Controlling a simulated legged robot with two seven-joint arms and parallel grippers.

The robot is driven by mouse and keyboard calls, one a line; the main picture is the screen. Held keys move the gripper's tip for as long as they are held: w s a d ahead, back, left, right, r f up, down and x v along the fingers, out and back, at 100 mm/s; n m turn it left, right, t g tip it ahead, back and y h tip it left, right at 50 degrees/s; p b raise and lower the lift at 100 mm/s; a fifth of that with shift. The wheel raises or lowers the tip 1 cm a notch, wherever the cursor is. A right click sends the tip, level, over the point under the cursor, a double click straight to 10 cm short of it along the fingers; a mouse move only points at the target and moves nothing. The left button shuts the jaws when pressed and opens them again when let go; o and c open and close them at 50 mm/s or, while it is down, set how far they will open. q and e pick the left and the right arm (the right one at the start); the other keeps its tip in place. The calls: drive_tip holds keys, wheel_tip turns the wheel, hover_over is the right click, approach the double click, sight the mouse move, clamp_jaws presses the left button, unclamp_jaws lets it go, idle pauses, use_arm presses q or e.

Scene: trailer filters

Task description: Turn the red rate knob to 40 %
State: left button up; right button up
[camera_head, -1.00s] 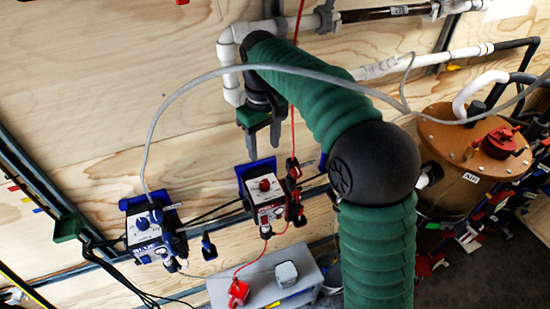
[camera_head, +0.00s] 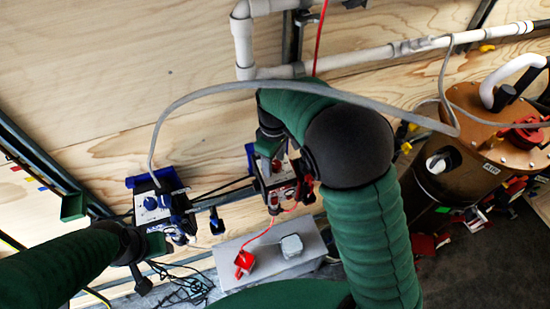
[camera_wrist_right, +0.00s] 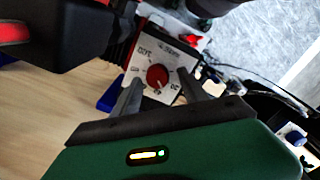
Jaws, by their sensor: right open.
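The red rate knob (camera_wrist_right: 157,76) sits on the white face of a small pump box (camera_wrist_right: 177,57) in the right wrist view. Dark print surrounds the knob, but its setting is too small to read. My right gripper (camera_wrist_right: 159,82) is open, its grey fingers on either side of the knob in the picture. I cannot tell whether they touch it. In the head view the right gripper (camera_head: 277,164) is over the red pump box (camera_head: 282,194) and hides much of its face. My left gripper (camera_head: 141,278) is small and dark at lower left, beside the cables.
A blue-knobbed pump box (camera_head: 158,206) stands left of the red one. A grey hose (camera_head: 300,88) arcs across, near my right arm. A brown tank (camera_head: 480,140) stands at right.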

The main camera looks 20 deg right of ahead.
drive_tip(key=shift+w+f, duration=0.2)
drive_tip(key=shift+s+d, duration=0.1)
drive_tip(key=shift+d, duration=0.05)
drive_tip(key=shift+s+d+r, duration=0.1)
drive_tip(key=shift+s+d, duration=0.1)
drive_tip(key=shift+d, duration=0.05)
drive_tip(key=c, duration=0.5)
drive_tip(key=shift+c, duration=1.2)
clamp_jaws()
use_arm(q)
drive_tip(key=shift+s+d+r, duration=0.15)
drive_tip(key=shift+d, duration=0.1)
use_arm(e)
drive_tip(key=shift+a, duration=0.2)
